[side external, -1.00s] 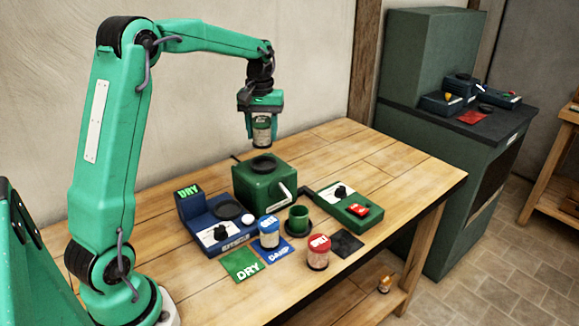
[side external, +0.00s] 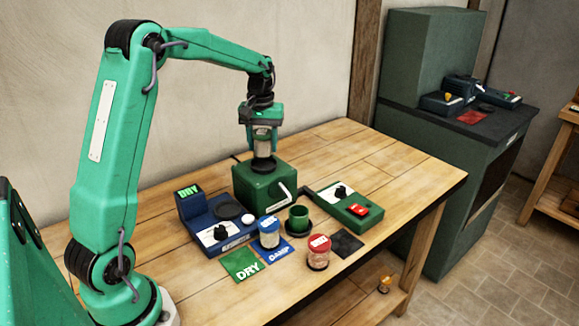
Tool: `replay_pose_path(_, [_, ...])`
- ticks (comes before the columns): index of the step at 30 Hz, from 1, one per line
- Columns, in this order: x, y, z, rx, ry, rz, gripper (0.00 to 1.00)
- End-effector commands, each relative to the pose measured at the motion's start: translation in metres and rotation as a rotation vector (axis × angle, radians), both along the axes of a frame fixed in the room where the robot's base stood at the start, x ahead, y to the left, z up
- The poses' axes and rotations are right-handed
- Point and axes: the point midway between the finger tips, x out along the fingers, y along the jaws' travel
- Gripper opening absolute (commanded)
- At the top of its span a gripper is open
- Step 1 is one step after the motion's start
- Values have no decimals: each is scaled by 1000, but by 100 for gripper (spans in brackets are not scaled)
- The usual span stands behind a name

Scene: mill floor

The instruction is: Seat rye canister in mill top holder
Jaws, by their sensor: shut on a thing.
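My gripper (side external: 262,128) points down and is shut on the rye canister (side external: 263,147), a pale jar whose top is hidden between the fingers. The canister is upright, directly above the dark round holder (side external: 261,165) on top of the green mill (side external: 255,188). Its lower end is at the holder; I cannot tell whether it rests fully in it. The mill stands on the wooden table, with a pale crank handle at its right side.
A blue device with a DRY display (side external: 189,191) stands left of the mill. A green switch box (side external: 350,208) is at right. The table's back right (side external: 380,160) is clear.

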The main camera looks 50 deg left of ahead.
Motion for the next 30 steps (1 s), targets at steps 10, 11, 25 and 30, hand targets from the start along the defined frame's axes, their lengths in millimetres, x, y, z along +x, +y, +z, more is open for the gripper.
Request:
replay_pose_path(10, [0,0,-18,0,0,0,15])
replay_pose_path(11, [0,0,-19,0,0,0,15])
replay_pose_path(25, [0,0,-20,1,-1,0,15])
replay_pose_path(30, [0,0,-19,1,-1,0,15])
